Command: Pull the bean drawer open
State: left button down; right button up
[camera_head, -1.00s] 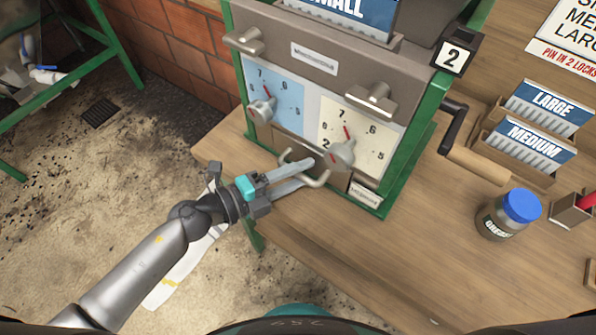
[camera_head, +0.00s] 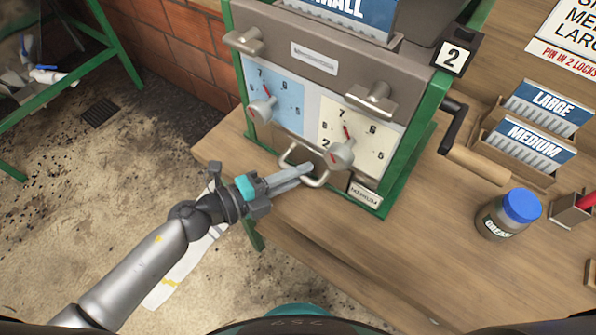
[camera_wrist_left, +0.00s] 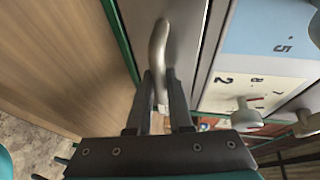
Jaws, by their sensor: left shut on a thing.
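The bean drawer sits low in the front of the grey and green machine, below two numbered dials. Its pale U-shaped handle (camera_head: 319,182) sticks out toward me in the head view. The handle also shows in the left wrist view (camera_wrist_left: 159,45), reaching down between the fingers. My left gripper (camera_head: 306,169) is shut on the handle; the fingers (camera_wrist_left: 162,90) press it from both sides. The drawer front is partly hidden behind the fingers, the handle and the right dial knob. No opening of the drawer is visible. My right gripper is not in view.
The right dial knob (camera_head: 339,155) juts out close above my fingertips; the left knob (camera_head: 262,110) is higher. A wooden-handled crank (camera_head: 475,163) and a blue-lidded jar (camera_head: 509,214) are to the right. The wooden tabletop (camera_head: 340,255) in front is clear.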

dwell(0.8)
pick_arm(q)
jog(key=s+a, duration=0.2)
jog(key=s, duration=0.1)
jog(key=s+a, duration=0.1)
jog(key=s, duration=0.1)
jog(key=shift+a+f, duration=0.1)
jog(key=shift+a, duration=0.15)
jog(key=shift+s+a, duration=0.85)
jog(key=shift+s, duration=0.25)
jog(key=c, duration=0.8)
grip_release()
jog(key=shift+c, duration=0.2)
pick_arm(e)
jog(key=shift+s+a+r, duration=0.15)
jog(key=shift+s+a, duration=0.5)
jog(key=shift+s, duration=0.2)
